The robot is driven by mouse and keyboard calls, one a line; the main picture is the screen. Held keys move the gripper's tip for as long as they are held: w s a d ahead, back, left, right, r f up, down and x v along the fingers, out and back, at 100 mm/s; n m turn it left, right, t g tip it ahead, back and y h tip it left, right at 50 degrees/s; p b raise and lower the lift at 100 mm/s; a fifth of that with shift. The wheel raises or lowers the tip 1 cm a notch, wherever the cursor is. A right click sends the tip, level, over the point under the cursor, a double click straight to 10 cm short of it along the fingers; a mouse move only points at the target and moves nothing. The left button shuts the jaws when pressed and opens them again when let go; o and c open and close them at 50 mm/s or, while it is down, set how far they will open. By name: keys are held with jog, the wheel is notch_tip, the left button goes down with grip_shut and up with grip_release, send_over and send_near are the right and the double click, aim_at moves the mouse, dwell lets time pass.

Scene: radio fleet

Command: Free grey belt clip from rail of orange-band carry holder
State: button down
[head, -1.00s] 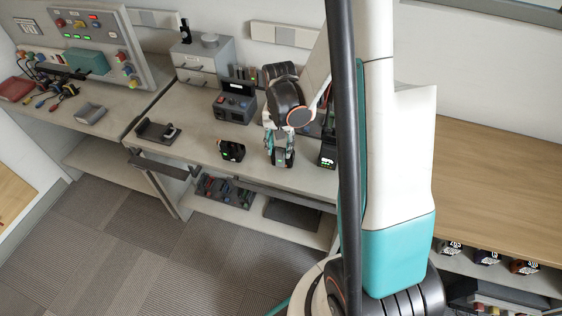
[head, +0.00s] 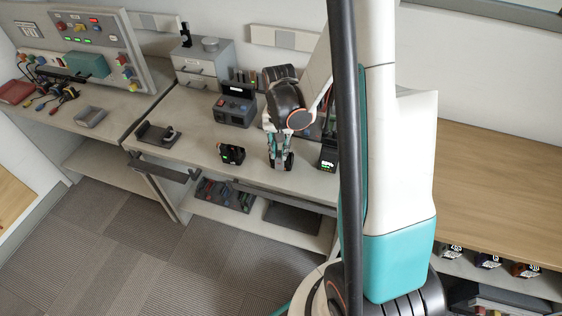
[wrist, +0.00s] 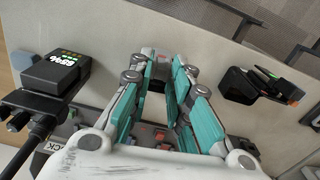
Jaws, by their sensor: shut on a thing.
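My gripper (head: 281,163) points down over the middle of the bench, near its front edge. In the wrist view its teal-padded fingers (wrist: 156,82) close around a small greyish piece that looks like the grey belt clip (wrist: 151,58); the fingers hide most of it. A dark carry holder (head: 231,153) with a green light stands on the bench left of my gripper, clearly apart from it. It also shows at the right of the wrist view (wrist: 246,84), with an orange part at its end. I cannot make out its rail.
A radio with a lit display (head: 328,157) stands close to the right of my gripper; it is at the left of the wrist view (wrist: 58,72). A grey console (head: 236,106) and a drawer cabinet (head: 204,68) stand behind. Bench is clear between the holder and my gripper.

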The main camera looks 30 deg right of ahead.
jog(key=shift+r, duration=0.15)
notch_tip(320, 180, up, 6)
jog(key=p, duration=0.4)
jog(key=shift+r, duration=0.25)
dwell(1.2)
jog(key=shift+s, duration=0.1)
